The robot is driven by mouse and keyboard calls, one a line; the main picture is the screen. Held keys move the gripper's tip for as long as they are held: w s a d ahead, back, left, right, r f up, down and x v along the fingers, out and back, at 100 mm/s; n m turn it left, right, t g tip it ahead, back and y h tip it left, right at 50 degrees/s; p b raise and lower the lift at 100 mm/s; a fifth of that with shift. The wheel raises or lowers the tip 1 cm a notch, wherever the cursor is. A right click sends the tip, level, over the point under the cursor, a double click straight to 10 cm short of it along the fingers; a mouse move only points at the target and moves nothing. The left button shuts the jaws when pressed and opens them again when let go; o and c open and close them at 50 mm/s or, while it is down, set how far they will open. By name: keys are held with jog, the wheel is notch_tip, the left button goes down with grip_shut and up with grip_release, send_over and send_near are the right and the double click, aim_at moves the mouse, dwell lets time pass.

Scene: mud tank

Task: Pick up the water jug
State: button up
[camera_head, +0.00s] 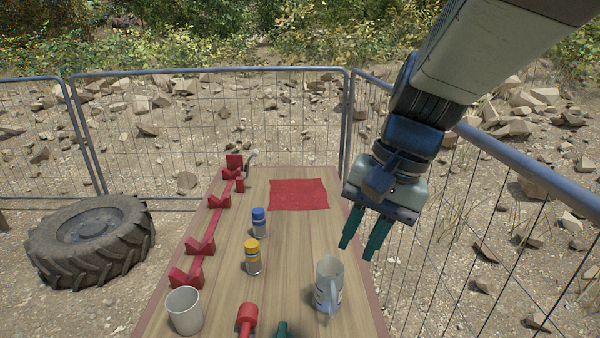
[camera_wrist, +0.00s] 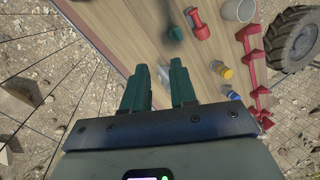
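The water jug (camera_head: 329,287) is a grey, translucent jug with a label and a handle. It stands upright near the right edge of the wooden table (camera_head: 290,240) in the head view. My gripper (camera_head: 357,248) is above and to the right of it in that picture, with its two green fingers pointing down. The fingers are apart with nothing seen held between them. The gripper also shows in the wrist view (camera_wrist: 159,66); I cannot clearly make out the jug there.
A red cloth (camera_head: 298,194) lies at the back. A wire fence (camera_head: 470,230) runs close on the right.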

aim_at(330, 293)
jog(key=w+d+f+m+t+y, duration=0.1)
jog(key=w+f+m+y, duration=0.3)
jog(key=f, duration=0.6)
jog(key=w+d+f+m+t+y, duration=0.1)
jog(key=w+f+m+y, duration=0.3)
jog(key=f, duration=0.6)
jog(key=w+d+f+m+y, duration=0.1)
jog(key=w+f+m+y, duration=0.3)
jog(key=f+m, duration=0.3)
jog(key=shift+w+d+f+t+y, duration=0.15)
jog(key=shift+f+y, duration=0.3)
jog(key=shift+f, duration=0.55)
jog(key=shift+w+f+t+y, duration=0.1)
jog(key=shift+f+t+y, duration=0.25)
jog(key=shift+f, duration=0.6)
jog(key=shift+a+r+y, duration=0.1)
jog(key=shift+a+y, duration=0.25)
jog(key=shift+y, duration=0.15)
jog(key=shift+w+a, duration=0.25)
jog(key=shift+a, duration=0.95)
jog(key=shift+w+a, duration=0.25)
jog(key=shift+a, duration=0.95)
grip_shut()
